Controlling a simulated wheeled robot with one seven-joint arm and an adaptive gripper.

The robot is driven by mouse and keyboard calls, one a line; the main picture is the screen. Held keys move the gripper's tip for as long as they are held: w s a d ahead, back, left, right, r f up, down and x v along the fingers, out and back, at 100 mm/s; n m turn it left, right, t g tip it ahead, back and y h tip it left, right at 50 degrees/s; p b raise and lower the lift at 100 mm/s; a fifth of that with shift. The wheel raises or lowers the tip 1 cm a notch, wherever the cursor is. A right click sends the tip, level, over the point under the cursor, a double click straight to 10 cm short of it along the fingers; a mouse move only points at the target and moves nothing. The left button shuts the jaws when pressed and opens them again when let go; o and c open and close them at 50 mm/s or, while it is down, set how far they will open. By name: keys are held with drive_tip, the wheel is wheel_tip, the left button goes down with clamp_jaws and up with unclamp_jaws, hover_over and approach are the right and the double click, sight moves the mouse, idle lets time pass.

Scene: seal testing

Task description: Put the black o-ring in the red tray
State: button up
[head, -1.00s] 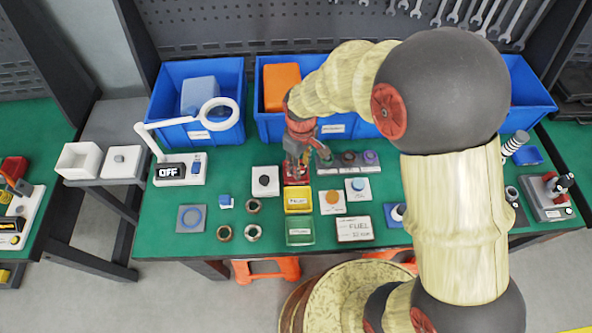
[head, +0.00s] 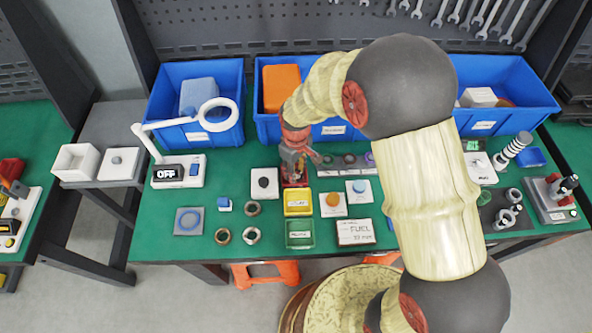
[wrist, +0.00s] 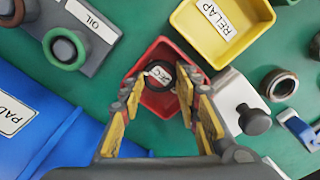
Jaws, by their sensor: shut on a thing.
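The red tray (wrist: 172,48) is in the middle of the wrist view, with a pale label partly showing inside it. In the head view the red tray (head: 306,183) sits behind the yellow tray, mostly hidden by my gripper. The black o-ring (wrist: 154,86) shows as a dark ring between my fingertips, over the red tray's inside. My gripper (wrist: 161,82) is shut on the o-ring, its fingers spread to the ring's width. In the head view my gripper (head: 293,178) is right at the tray. How far the ring is above the tray floor, I cannot tell.
The yellow tray (head: 298,208) and green tray (head: 299,241) stand in front of the red one. A white plate with a black knob (head: 264,183) is close on the left. A grey block with coloured rings (wrist: 97,30) and blue bins (wrist: 45,140) are near.

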drive_tip(key=o, duration=0.9)
drive_tip(key=s+d+r+m+t+p, duration=0.1)
drive_tip(key=d+r+p, duration=0.1)
drive_tip(key=r, duration=0.9)
drive_tip(key=s+d+r+m+t+p, duration=0.1)
drive_tip(key=s+d+r, duration=0.15)
drive_tip(key=r, duration=0.85)
drive_tip(key=s+d+r+m+t, duration=0.1)
drive_tip(key=s+d+r+m, duration=0.2)
drive_tip(key=s+d+r, duration=0.2)
drive_tip(key=s+d+r+m+t, duration=0.2)
drive_tip(key=s+d+r+m, duration=0.1)
drive_tip(key=s+r, duration=0.5)
drive_tip(key=shift+s+d+m+t, duration=0.3)
drive_tip(key=shift+s+d, duration=0.55)
drive_tip(key=shift+s, duration=0.9)
